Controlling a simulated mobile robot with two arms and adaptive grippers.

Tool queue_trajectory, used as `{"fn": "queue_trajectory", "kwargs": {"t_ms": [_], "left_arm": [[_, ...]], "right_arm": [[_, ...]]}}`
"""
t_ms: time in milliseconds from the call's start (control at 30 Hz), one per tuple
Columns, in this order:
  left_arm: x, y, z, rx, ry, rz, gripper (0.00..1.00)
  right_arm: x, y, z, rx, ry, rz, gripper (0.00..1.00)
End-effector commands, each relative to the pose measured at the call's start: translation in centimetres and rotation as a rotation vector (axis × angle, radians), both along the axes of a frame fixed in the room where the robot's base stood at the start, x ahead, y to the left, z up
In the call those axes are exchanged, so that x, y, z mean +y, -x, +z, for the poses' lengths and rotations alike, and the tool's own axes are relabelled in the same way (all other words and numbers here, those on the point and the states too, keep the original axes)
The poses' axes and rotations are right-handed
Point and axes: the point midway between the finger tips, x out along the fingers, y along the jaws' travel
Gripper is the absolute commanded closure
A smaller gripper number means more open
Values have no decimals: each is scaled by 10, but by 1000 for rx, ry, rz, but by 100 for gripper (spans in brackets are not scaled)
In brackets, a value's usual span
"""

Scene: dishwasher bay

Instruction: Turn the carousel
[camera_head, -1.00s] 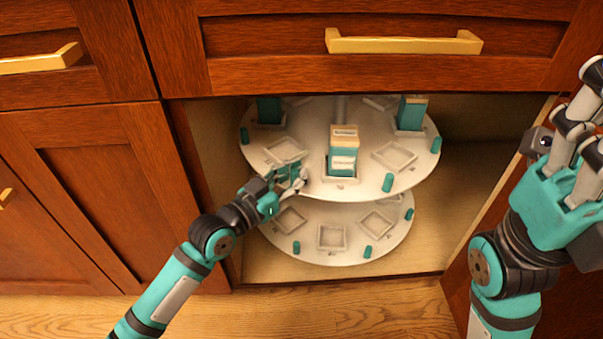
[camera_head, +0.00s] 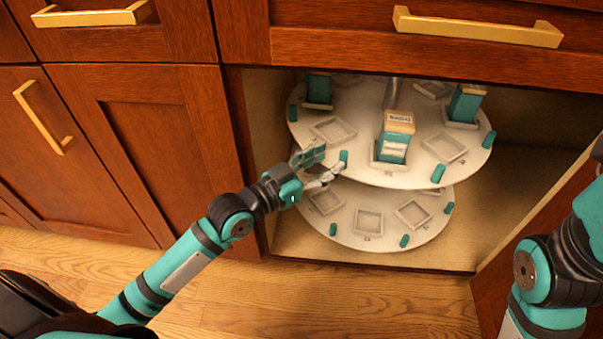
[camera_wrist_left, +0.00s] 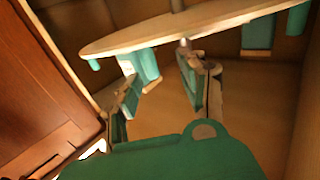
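The two-tier round carousel stands in the open cabinet. Its upper tray (camera_head: 410,178) has teal pegs round its rim and square holders, some with teal boxes such as the front box (camera_head: 394,140). The lower tray (camera_head: 340,233) shows empty holders and pegs. My left gripper (camera_head: 328,168) is at the upper tray's front left rim, just beside a teal rim peg (camera_head: 343,159). In the left wrist view its fingers (camera_wrist_left: 160,90) are spread apart, with the tray edge beyond them. Contact with the peg is unclear. My right gripper is out of view; only its arm shows at the right.
The cabinet's left wall (camera_head: 262,130) is close to my left gripper. A drawer front with a gold handle (camera_head: 480,27) overhangs the opening. An open door (camera_head: 535,225) stands at the right. The wood floor (camera_head: 400,300) in front is clear.

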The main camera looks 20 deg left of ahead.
Motion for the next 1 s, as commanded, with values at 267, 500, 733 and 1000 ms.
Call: {"fn": "queue_trajectory", "kwargs": {"t_ms": [267, 500, 733, 1000], "left_arm": [[28, 52, -1, 5, -2, -3, 58], [39, 69, -1, 4, 1, -2, 58], [40, 70, 0, 1, 2, -1, 58], [40, 70, 0, 2, 1, -1, 58]], "right_arm": [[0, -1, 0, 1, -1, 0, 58], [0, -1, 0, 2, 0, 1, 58], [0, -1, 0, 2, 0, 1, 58], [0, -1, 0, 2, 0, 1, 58]]}}
